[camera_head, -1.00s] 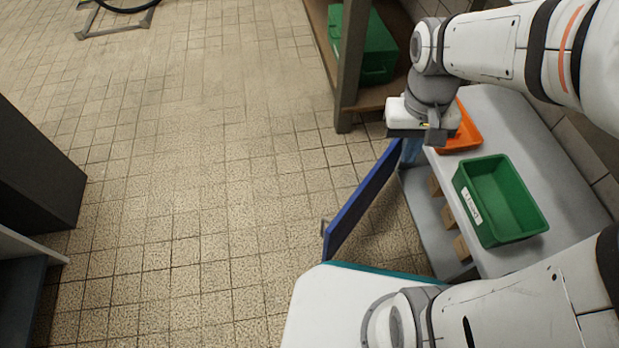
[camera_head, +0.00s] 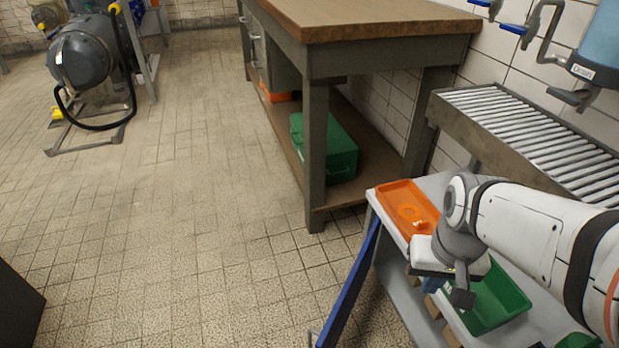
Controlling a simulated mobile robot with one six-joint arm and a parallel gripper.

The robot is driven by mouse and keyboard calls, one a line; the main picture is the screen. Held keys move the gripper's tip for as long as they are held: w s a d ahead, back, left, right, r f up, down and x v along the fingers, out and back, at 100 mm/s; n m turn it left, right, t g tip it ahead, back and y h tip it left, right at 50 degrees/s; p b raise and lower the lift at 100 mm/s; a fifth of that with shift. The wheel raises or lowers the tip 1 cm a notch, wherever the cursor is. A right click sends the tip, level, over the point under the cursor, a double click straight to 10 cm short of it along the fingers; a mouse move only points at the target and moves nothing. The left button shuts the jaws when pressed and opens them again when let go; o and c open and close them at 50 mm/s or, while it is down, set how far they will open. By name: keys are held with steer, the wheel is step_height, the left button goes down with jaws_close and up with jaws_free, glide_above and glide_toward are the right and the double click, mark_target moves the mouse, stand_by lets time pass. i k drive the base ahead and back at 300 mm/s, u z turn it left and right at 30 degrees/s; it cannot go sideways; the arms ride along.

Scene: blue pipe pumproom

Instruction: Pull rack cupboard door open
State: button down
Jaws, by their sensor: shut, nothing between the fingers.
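The rack cupboard (camera_head: 368,200) is a low grey unit at the lower right. Its blue door (camera_head: 350,285) stands swung open, out over the floor to the left, seen nearly edge-on. A small handle (camera_head: 313,338) shows near the door's outer edge at the bottom of the picture. My gripper (camera_head: 462,292) is shut and empty. It hangs over the cupboard's front edge, to the right of the door and apart from it. Brown blocks (camera_head: 432,306) show inside the cupboard.
An orange tray (camera_head: 408,205) lies on the cupboard top. Behind stands a wooden-topped workbench (camera_head: 370,18) with a green box (camera_head: 325,147) on its lower shelf. A roller conveyor (camera_head: 530,122) runs along the right wall. The tiled floor left of the door is clear. A pump (camera_head: 90,50) stands far left.

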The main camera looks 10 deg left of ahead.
mark_target(329, 338)
steer(key=z, duration=0.15)
steer(key=k, duration=1.25)
steer(key=u, duration=0.6)
steer(key=i, duration=1)
steer(key=z, duration=0.05)
